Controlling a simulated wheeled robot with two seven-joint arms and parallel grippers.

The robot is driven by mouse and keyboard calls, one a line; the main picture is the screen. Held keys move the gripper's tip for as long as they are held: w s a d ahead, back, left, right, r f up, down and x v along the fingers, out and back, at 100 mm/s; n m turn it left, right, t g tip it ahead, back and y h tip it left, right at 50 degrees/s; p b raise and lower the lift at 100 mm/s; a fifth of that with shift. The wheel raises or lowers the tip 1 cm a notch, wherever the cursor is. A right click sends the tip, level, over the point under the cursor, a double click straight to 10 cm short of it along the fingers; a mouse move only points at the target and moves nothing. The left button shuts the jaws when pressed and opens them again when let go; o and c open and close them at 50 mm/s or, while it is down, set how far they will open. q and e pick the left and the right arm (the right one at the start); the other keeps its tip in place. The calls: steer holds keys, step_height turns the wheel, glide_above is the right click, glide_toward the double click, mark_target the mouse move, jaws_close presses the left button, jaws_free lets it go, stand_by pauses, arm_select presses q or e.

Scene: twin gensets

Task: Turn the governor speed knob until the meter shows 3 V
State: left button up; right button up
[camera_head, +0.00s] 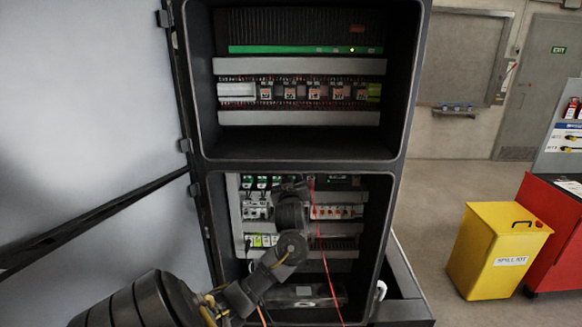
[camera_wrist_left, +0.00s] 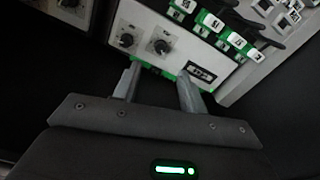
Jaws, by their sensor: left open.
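In the left wrist view, two round black knobs sit on a pale panel: a left knob (camera_wrist_left: 127,40) and a right knob (camera_wrist_left: 162,46). I cannot read which one is the governor speed knob. A small dark label or display (camera_wrist_left: 200,73) is to their lower right; its marks are unreadable. My left gripper (camera_wrist_left: 158,72) is open and empty, its fingertips just below the knobs in the picture and apart from them. In the head view my left arm reaches into the lower cabinet compartment, and its wrist covers the knobs. No 3 V meter reading is legible.
The cabinet's upper compartment (camera_head: 299,145) holds rows of terminals. Thin red wires (camera_head: 319,235) hang beside my left arm. The open cabinet door (camera_head: 85,100) stands at the left. A yellow spill kit bin (camera_head: 485,250) and a red cabinet (camera_head: 562,235) stand at the right.

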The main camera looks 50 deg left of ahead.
arm_select(q)
steer(key=p+x, duration=0.3)
steer(key=x, duration=0.6)
steer(key=shift+w+a, duration=0.2)
steer(key=shift+a, duration=0.15)
steer(key=shift+c, duration=0.3)
jaws_close()
